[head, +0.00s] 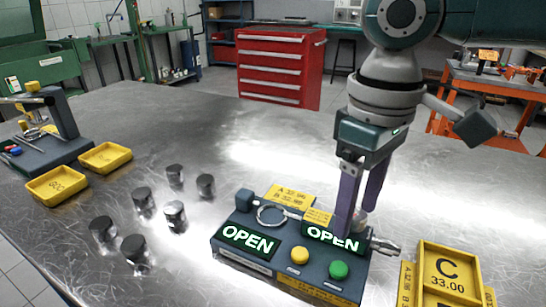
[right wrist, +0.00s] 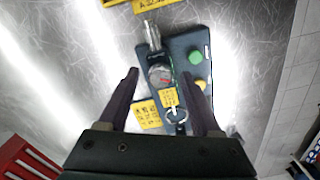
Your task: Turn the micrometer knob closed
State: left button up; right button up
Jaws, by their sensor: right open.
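The dark blue gauge station (head: 285,270) sits on the metal table and has two green displays, both reading OPEN. The micrometer knob (head: 386,246) is a silver cylinder sticking out at the station's right end; it also shows in the right wrist view (right wrist: 152,34). My right gripper (head: 358,218) points down over the right part of the station, beside the knob and behind the right display. Its fingers are apart, and in the right wrist view (right wrist: 160,78) a round dial shows between them. Whether they touch anything is unclear. My left gripper is out of view.
A yellow button (head: 299,256) and a green button (head: 338,270) are on the station's front. Yellow bin C (head: 448,272) stands close on the right. Several dark-topped metal cylinders (head: 142,199) stand to the left, with yellow trays (head: 57,184) beyond.

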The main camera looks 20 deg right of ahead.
jog(key=shift+c, duration=0.3)
grip_shut()
dwell(0.3)
